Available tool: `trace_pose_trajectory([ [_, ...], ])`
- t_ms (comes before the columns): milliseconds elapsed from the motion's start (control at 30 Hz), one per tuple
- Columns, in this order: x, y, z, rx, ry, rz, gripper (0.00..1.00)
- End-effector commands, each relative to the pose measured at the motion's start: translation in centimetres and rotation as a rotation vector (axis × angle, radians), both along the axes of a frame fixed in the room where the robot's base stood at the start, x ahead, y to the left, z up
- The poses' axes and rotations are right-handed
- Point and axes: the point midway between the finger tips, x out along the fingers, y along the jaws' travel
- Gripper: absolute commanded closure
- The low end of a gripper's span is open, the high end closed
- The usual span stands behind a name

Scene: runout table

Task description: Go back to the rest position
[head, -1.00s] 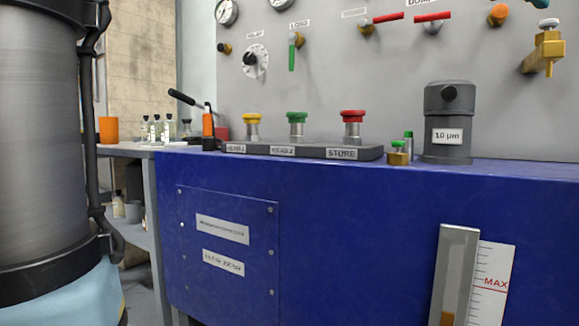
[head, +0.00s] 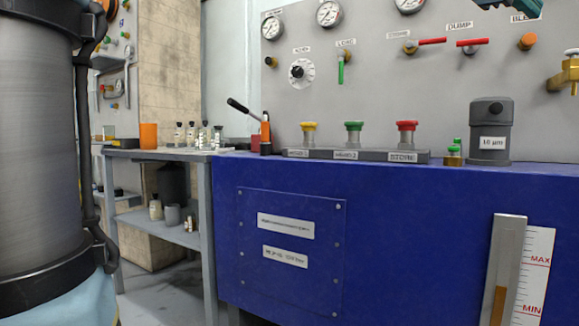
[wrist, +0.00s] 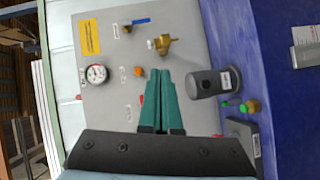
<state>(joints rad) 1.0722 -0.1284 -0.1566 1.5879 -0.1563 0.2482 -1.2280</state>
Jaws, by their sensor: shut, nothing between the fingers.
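My gripper (wrist: 163,100) shows in the wrist view with its two teal fingers together and nothing between them. It points toward the grey panel (wrist: 115,60), with the grey filter housing (wrist: 212,83) just to the right of the fingers. In the head view only a small teal part of my gripper shows at the top right edge, in front of the panel (head: 420,100). Most of my arm's end is outside the head view.
A blue cabinet (head: 400,220) carries red, green and yellow buttons (head: 353,132) and the filter housing (head: 490,130). A side table (head: 175,154) with several bottles and an orange cup (head: 148,135) stands to the left. Open floor (head: 165,295) shows below it.

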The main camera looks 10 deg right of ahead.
Motion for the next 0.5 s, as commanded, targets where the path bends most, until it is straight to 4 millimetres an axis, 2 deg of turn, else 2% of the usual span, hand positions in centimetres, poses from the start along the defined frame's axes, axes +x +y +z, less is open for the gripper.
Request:
trace_pose_trajectory([
  [367,4.2,1.0,-4.3,0.105,-0.047,0.059,1.0],
  [500,6.8,1.9,-7.1,0.172,-0.071,0.093,1.0],
])
